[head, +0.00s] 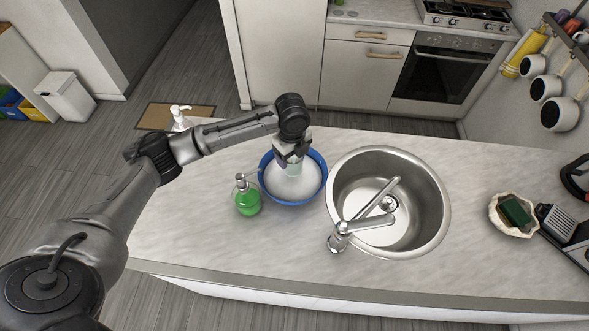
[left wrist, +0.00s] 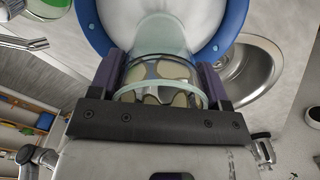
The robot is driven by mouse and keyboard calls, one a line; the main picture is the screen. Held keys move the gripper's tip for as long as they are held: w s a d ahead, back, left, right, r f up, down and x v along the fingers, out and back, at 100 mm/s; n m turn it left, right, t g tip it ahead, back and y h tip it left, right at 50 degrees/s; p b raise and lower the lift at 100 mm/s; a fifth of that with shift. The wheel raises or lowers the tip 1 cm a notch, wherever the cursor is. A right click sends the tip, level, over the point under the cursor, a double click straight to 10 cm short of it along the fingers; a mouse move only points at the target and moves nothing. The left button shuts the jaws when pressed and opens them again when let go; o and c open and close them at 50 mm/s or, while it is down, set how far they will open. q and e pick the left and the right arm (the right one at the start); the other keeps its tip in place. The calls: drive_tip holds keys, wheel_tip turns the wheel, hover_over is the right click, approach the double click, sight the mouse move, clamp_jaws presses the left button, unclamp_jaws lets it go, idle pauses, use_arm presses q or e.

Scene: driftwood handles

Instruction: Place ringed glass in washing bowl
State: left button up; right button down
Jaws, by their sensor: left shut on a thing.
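The washing bowl (head: 322,178) is blue with a white, suds-like inside and stands on the counter left of the sink. Its blue rim also shows in the left wrist view (left wrist: 232,22). My left gripper (head: 291,160) is over the bowl, pointing down. In the left wrist view its two fingers (left wrist: 158,85) are shut on the ringed glass (left wrist: 160,72), a clear glass with a pale ring and rounded tan patches. The glass's far end reaches over the bowl's inside. I cannot tell whether it touches the bottom. My right gripper is not in view.
A green soap bottle (head: 247,198) stands close left of the bowl. A steel sink (head: 425,220) with a tap (head: 345,230) is close right. A shell dish (head: 497,218) with a green sponge (head: 516,211) lies far right.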

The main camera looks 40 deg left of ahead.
use_arm(q)
drive_tip(key=shift+f+p, duration=0.3)
drive_tip(key=shift+f, duration=4.75)
drive_tip(key=shift+f, duration=0.2)
drive_tip(key=o, duration=1)
wheel_tip(320, 180, up, 12)
drive_tip(key=shift+w+r, duration=0.1)
drive_tip(key=shift+r, duration=0.1)
